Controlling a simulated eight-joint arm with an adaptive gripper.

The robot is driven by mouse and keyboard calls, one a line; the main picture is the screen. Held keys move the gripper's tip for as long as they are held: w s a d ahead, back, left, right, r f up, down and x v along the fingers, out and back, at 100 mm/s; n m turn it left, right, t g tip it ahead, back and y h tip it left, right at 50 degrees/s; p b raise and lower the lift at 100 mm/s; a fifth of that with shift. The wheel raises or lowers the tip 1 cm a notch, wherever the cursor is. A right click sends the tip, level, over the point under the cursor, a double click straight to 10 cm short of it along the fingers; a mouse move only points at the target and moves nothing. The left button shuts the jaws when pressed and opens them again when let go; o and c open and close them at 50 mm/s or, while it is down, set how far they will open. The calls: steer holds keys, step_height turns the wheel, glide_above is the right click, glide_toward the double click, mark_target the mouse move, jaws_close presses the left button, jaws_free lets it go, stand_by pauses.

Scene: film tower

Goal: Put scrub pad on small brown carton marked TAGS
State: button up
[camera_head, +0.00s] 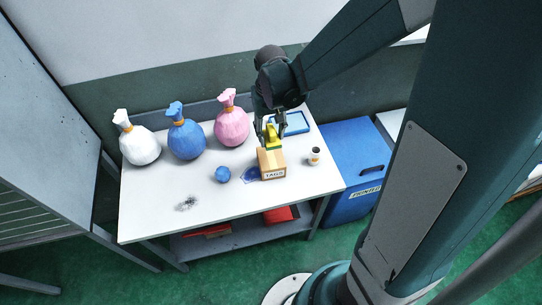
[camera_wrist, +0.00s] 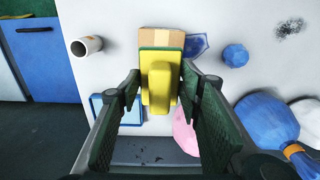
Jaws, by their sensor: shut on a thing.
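The scrub pad (camera_head: 273,141), yellow with a green layer, is held between the fingers of my gripper (camera_head: 270,132). In the wrist view the pad (camera_wrist: 160,85) lies lengthwise between the two fingers. The small brown carton marked TAGS (camera_head: 271,164) stands on the white table, its label facing the front. The pad is at the carton's top, toward its back edge; I cannot tell whether they touch. In the wrist view the pad covers part of the carton (camera_wrist: 161,37).
On the table (camera_head: 150,208), a blue ball (camera_head: 223,174) and dark blue patch (camera_head: 250,175) are left of the carton; a white cup (camera_head: 314,156) is right. A blue-rimmed tray (camera_head: 292,122) lies behind. White, blue and pink bags (camera_head: 232,126) stand back left. The front left is mostly clear.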

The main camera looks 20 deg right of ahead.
steer(key=shift+f, duration=0.1)
glide_above(271, 156)
steer(key=shift+s+f, duration=0.1)
steer(key=shift+f, duration=2.7)
steer(key=shift+f, duration=2.1)
steer(key=shift+f+b, duration=0.15)
steer(key=shift+b, duration=0.2)
steer(key=o, duration=0.9)
